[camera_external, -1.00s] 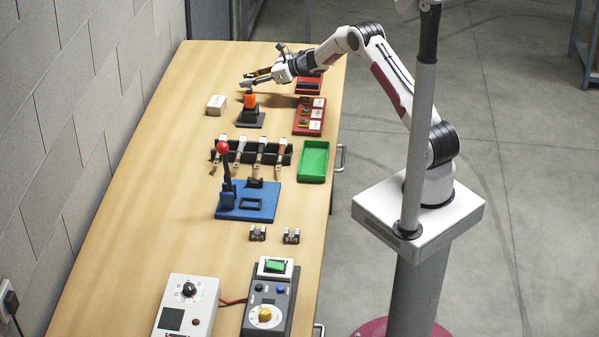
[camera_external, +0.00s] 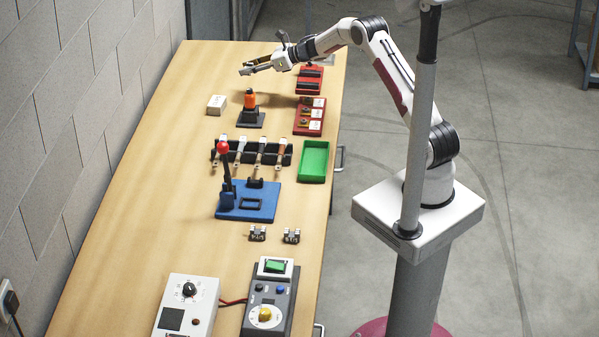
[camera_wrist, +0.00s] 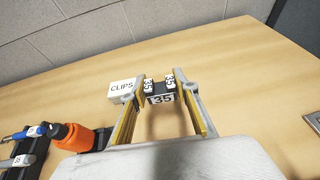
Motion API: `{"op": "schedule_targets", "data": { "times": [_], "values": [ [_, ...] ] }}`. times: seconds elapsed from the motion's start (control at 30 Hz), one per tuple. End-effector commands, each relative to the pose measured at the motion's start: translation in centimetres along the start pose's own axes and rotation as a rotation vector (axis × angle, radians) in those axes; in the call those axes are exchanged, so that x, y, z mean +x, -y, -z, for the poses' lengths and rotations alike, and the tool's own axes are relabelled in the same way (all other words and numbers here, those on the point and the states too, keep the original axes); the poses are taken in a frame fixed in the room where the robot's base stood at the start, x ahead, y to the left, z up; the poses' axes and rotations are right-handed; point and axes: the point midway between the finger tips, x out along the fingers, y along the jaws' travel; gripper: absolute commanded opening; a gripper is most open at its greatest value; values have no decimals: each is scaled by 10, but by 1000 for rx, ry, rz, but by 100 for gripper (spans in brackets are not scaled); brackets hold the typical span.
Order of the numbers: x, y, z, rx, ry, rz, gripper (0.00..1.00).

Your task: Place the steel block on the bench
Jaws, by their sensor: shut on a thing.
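My gripper (camera_external: 250,67) is above the far part of the bench (camera_external: 170,165). It also shows in the wrist view (camera_wrist: 162,90), where its two fingers are shut on a small dark block marked 35 (camera_wrist: 160,99), which I take as the steel block. The block sits between the fingertips, with white number labels facing the camera. In the external view the block is too small to make out clearly at the fingertips. The gripper appears raised clear of the bench top.
A white CLIPS box (camera_external: 217,105) and an orange bottle on a black stand (camera_external: 250,99) are near the gripper. Wood along the wall is bare.

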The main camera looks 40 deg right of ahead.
Motion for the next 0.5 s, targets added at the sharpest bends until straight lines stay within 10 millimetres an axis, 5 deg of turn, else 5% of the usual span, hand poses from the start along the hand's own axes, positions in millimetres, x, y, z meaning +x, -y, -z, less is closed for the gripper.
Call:
{"op": "schedule_targets", "data": {
  "times": [0.27, 0.5],
  "values": [
    [-8, 1, 5, -2, 1, -5, 1],
    [-37, -1, 25, -10, 0, -30, 1]
  ]
}}
